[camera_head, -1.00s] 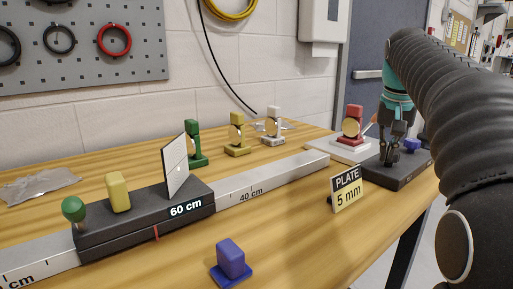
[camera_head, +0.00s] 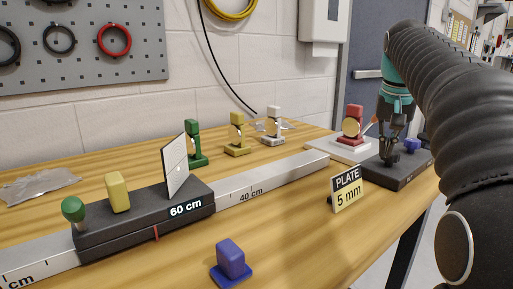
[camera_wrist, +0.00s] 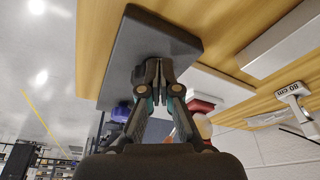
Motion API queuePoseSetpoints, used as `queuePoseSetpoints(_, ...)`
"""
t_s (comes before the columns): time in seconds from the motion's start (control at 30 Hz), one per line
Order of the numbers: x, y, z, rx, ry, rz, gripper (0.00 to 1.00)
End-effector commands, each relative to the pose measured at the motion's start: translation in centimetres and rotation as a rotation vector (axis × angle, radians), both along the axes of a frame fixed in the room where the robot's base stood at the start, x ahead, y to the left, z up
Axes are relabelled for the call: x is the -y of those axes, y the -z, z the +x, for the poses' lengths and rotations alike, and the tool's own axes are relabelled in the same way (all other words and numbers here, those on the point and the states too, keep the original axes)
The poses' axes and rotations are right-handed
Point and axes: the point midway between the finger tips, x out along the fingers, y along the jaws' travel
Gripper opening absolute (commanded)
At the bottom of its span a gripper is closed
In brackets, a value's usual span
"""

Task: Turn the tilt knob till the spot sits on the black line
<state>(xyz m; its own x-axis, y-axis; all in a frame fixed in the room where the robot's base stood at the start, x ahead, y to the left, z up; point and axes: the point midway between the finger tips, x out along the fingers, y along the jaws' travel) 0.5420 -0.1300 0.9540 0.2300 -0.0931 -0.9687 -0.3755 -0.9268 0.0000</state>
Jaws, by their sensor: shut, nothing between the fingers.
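My gripper (camera_head: 388,160) is shut and empty, pointing down at the dark block (camera_head: 402,178) at the table's right end. In the wrist view its fingertips (camera_wrist: 158,72) are together in front of that block (camera_wrist: 140,35); I cannot tell whether they touch it. A blue knob-like piece (camera_head: 412,146) is just right of the fingers. A red mount with a round mirror (camera_head: 352,124) stands on a white base (camera_head: 345,151), with an orange piece beside it. A white card (camera_head: 176,168) stands on the black carriage (camera_head: 145,233). Its spot and black line are too small to tell.
Green (camera_head: 193,145), yellow (camera_head: 237,138) and white (camera_head: 273,127) mounts stand at the back. A metal rail (camera_head: 285,177) crosses the table. A "PLATE 5 mm" sign (camera_head: 346,190) and a blue block (camera_head: 231,258) stand in front. The table is clear between them.

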Motion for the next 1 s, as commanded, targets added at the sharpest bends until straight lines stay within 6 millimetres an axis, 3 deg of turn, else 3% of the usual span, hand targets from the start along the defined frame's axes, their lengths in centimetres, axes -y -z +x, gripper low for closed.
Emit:
queuePoseSetpoints(0.43, 0.0, -4.4, 0.0, 0.001, -0.001, -0.001, 0.00)
queuePoseSetpoints(0.83, -0.1, -4.7, 0.0, -0.001, -0.003, 0.001, 0.00)
queuePoseSetpoints(1.0, -2.0, -4.5, 0.6, -0.004, -0.041, 0.001, 0.00)
